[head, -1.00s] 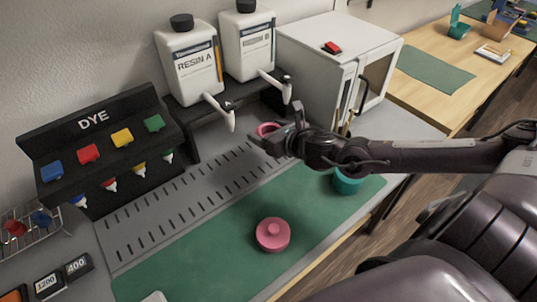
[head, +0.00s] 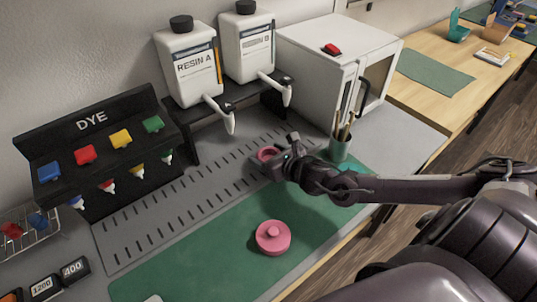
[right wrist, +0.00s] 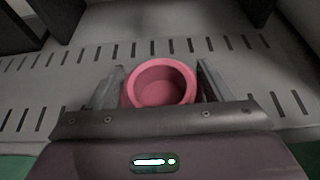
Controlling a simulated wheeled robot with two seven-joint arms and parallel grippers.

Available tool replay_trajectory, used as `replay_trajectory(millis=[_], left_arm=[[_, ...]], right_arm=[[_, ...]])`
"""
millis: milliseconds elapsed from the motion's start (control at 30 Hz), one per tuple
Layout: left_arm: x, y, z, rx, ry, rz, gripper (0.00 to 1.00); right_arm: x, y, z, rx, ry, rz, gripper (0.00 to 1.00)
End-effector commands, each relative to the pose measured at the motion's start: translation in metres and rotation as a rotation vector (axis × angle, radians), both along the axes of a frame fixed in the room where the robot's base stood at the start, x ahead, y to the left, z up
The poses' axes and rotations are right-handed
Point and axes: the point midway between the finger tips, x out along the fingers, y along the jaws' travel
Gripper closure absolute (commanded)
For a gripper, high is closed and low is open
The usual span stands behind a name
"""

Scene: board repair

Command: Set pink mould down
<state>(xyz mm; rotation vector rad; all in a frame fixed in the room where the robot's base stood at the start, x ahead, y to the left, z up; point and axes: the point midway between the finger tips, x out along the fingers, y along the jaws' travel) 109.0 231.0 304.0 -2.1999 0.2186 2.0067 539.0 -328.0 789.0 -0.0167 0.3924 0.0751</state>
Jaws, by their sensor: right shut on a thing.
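The pink mould (head: 267,154) is a small round open cup, held over the slotted grey strip below the resin bottles. In the right wrist view the mould (right wrist: 161,84) sits upright between the two fingers, its hollow facing up. My right gripper (head: 273,158) is shut on it; in the right wrist view the gripper (right wrist: 160,90) has a finger at each side of the mould. I cannot tell whether the mould's base touches the grey surface. My left gripper is not in view.
Resin bottles (head: 190,70) stand on a black rack behind. A teal cup with brushes (head: 340,148) stands right, by a white cabinet (head: 320,65). The slotted strip (head: 160,205) is clear at left.

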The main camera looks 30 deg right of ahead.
Motion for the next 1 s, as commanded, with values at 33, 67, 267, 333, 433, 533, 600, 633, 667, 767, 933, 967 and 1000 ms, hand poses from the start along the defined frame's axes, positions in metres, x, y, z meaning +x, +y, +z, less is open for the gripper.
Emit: replay_trajectory(millis=[33, 67, 267, 333, 433, 533, 600, 633, 667, 767, 933, 967, 1000], left_arm=[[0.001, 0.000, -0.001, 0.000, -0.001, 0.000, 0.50], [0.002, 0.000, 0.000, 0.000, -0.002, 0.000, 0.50], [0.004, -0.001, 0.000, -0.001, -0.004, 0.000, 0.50], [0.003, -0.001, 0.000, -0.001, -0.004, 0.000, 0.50], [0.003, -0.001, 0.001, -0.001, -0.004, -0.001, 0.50], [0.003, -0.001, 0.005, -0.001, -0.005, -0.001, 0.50], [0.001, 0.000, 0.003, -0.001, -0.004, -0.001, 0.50], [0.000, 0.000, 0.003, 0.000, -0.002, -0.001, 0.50], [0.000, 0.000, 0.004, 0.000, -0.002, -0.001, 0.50], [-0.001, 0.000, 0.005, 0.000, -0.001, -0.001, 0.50], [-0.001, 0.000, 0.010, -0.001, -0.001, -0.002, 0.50], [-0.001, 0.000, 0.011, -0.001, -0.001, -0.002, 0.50], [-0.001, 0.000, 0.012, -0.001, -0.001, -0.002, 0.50]], right_arm=[[0.000, 0.000, -0.001, 0.000, 0.000, 0.000, 0.24], [0.000, 0.000, -0.001, 0.000, 0.000, 0.000, 0.20], [0.000, 0.000, -0.001, 0.000, 0.000, 0.000, 0.05], [0.000, 0.000, -0.001, 0.000, 0.000, 0.000, 0.05], [0.000, 0.000, -0.001, 0.000, 0.000, 0.000, 0.05], [0.000, 0.000, 0.004, 0.000, 0.000, 0.000, 0.05], [-0.006, -0.001, 0.004, -0.002, 0.003, 0.001, 0.05], [-0.010, -0.002, 0.005, -0.003, 0.003, 0.000, 0.05], [-0.014, -0.002, 0.007, -0.004, 0.004, 0.001, 0.05], [-0.031, -0.002, 0.014, -0.005, 0.006, 0.004, 0.05], [-0.062, -0.004, 0.027, -0.005, 0.008, 0.005, 0.05], [-0.067, -0.005, 0.029, -0.005, 0.007, 0.005, 0.05], [-0.074, -0.006, 0.032, -0.005, 0.007, 0.004, 0.05]])
